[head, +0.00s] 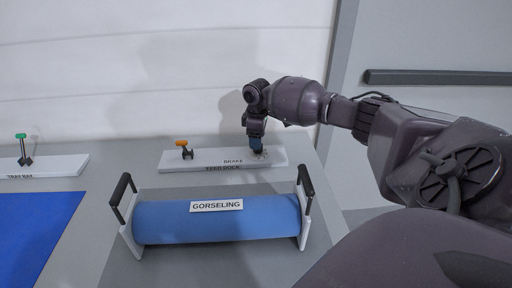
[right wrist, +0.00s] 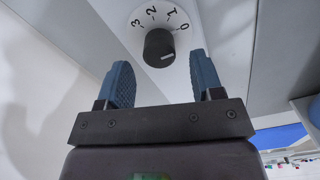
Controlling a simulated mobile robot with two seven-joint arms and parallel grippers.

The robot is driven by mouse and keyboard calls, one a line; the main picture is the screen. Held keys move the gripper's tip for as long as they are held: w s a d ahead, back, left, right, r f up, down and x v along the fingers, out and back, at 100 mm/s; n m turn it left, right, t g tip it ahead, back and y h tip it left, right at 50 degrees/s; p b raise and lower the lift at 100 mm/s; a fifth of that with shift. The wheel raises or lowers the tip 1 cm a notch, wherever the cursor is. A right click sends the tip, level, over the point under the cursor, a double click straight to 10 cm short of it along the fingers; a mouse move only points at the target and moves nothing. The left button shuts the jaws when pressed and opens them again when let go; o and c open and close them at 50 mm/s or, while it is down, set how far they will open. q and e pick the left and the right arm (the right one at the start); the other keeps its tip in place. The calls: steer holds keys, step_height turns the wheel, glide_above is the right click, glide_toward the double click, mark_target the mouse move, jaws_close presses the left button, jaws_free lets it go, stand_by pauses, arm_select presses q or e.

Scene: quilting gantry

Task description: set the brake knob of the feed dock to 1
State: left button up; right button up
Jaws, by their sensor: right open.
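The feed dock (head: 215,160) is a white bar at the back of the table, labelled BRAKE and FEED DOCK. Its brake knob (right wrist: 159,46) is black and round, on a white dial (right wrist: 140,11) numbered 3, 2, 1, 0. A pale mark shows on the knob's lower right; I cannot tell for sure which number it reads. My right gripper (head: 257,146) is over the dock's right end, pointing down, and hides the knob in the head view. In the right wrist view its blue fingers (right wrist: 160,60) are open, one to each side of the knob, with visible gaps.
A blue roll (head: 215,223) labelled GORSELING lies in a stand with black handles, in front of the dock. An orange-topped lever (head: 182,143) stands on the dock's left part. A tray bay (head: 60,167) with a green-topped lever and a blue mat (head: 35,235) are at left.

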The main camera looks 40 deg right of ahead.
step_height(320, 180, down, 2)
steer(key=shift+f, duration=0.7)
arm_select(q)
steer(key=shift+w+d+r, duration=0.2)
steer(key=shift+w, duration=0.35)
steer(key=shift+s+f, duration=0.1)
arm_select(e)
steer(key=shift+c, duration=0.2)
steer(key=c, duration=0.9)
arm_select(q)
steer(key=shift+s+f, duration=0.15)
steer(key=shift+s, duration=0.2)
